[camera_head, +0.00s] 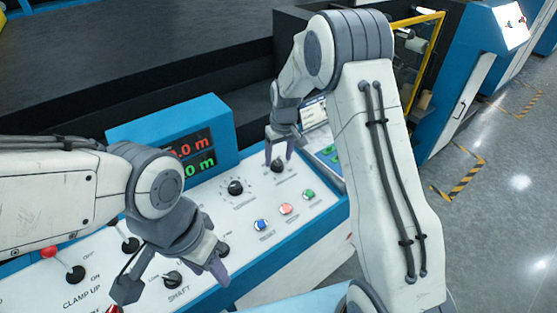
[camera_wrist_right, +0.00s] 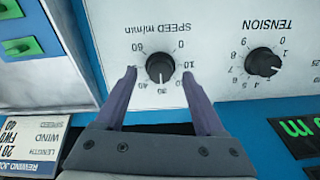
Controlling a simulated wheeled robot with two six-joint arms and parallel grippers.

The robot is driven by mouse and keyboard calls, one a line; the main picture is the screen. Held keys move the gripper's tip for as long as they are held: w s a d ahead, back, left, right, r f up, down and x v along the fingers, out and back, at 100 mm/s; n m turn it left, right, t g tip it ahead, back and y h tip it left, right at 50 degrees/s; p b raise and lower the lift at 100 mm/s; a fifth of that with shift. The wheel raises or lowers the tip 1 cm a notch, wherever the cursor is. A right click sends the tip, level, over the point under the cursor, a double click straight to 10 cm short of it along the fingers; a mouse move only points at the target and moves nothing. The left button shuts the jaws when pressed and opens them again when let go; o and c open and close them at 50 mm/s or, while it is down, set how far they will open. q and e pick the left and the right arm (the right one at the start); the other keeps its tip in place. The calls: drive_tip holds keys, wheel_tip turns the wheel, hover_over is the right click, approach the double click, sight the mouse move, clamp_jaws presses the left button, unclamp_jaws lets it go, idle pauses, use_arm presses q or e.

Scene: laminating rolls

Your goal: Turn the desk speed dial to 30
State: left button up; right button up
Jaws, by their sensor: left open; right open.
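The speed dial (camera_wrist_right: 160,68) is a round black knob on the white panel, under the label "SPEED m/min", upside down in the right wrist view. A small pale mark on its lower side appears to point toward 30. In the head view the dial (camera_head: 278,166) sits below my right gripper (camera_head: 278,152). My right gripper is open, with its two purple fingers (camera_wrist_right: 159,76) on either side of the dial; I cannot tell whether they touch it. My left gripper (camera_head: 172,279) is open and empty near the SHAFT switch (camera_head: 173,280).
The tension dial (camera_wrist_right: 263,62) is beside the speed dial. Blue, red and green buttons (camera_head: 287,209) lie on the panel's near side. A display box (camera_head: 180,140) rises behind the panel. A red-knobbed lever (camera_head: 75,273) is at the left. A job card (camera_wrist_right: 28,145) stands nearby.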

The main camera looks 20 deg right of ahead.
sight(281, 166)
wheel_tip(281, 166, up, 9)
drive_tip(key=s+b, duration=0.1)
drive_tip(key=shift+d, duration=0.25)
